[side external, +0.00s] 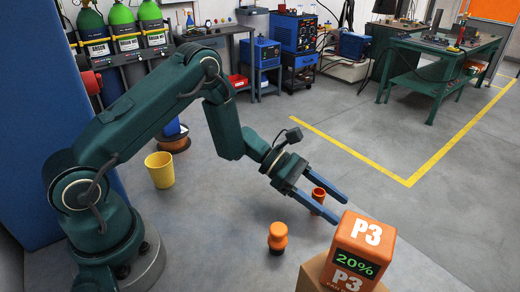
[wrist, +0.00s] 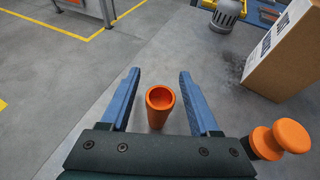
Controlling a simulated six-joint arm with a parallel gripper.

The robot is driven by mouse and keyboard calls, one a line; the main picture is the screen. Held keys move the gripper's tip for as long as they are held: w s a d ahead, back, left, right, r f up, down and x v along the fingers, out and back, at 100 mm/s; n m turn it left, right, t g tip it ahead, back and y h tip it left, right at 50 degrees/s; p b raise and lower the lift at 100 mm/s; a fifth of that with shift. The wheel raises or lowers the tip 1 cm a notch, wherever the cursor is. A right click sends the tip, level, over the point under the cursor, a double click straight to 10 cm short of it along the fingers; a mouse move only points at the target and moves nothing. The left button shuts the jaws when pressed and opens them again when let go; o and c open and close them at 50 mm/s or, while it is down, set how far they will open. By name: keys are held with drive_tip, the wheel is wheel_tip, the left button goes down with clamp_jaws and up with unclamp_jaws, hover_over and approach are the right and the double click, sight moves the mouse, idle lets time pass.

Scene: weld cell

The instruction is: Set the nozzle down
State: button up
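The nozzle appears to be the hollow orange-red cylinder (side external: 318,196), partly hidden behind a finger in the side view. In the wrist view the nozzle (wrist: 160,105) lies between the two blue fingers, its round open mouth facing the camera. A gap of floor shows on each side of it, so neither finger touches it. My gripper (side external: 341,213) is open, pointing down and right; it also shows in the wrist view (wrist: 159,71). Whether the nozzle's lower end rests on the floor is hidden.
An orange-topped knob (side external: 277,237) stands left of the gripper. An orange P3 block reading 20% (side external: 361,245) sits on a cardboard box (side external: 312,274) close to the fingertips. A yellow bucket (side external: 160,169) is farther left. Open floor lies right, up to a yellow line (side external: 440,153).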

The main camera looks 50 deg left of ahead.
drive_tip(key=shift+a+r, duration=0.15)
drive_tip(key=shift+r, duration=0.1)
drive_tip(key=v, duration=1.1)
drive_tip(key=shift+s+a, duration=0.1)
drive_tip(key=shift+s, duration=0.05)
drive_tip(key=shift+s+r, duration=0.15)
drive_tip(key=shift+r, duration=0.05)
drive_tip(key=s+d+r+m+g+y, duration=0.4)
drive_tip(key=s+d+r+m+y, duration=0.15)
drive_tip(key=s+m, duration=0.55)
drive_tip(key=s+a+r+m+t+y, duration=0.3)
drive_tip(key=s+a+m+t+y, duration=0.1)
drive_tip(key=m, duration=0.7)
drive_tip(key=s+a+y, duration=0.1)
drive_tip(key=s+y, duration=0.1)
drive_tip(key=y, duration=0.1)
drive_tip(key=shift+a+r+t, duration=0.3)
drive_tip(key=shift+r, duration=0.1)
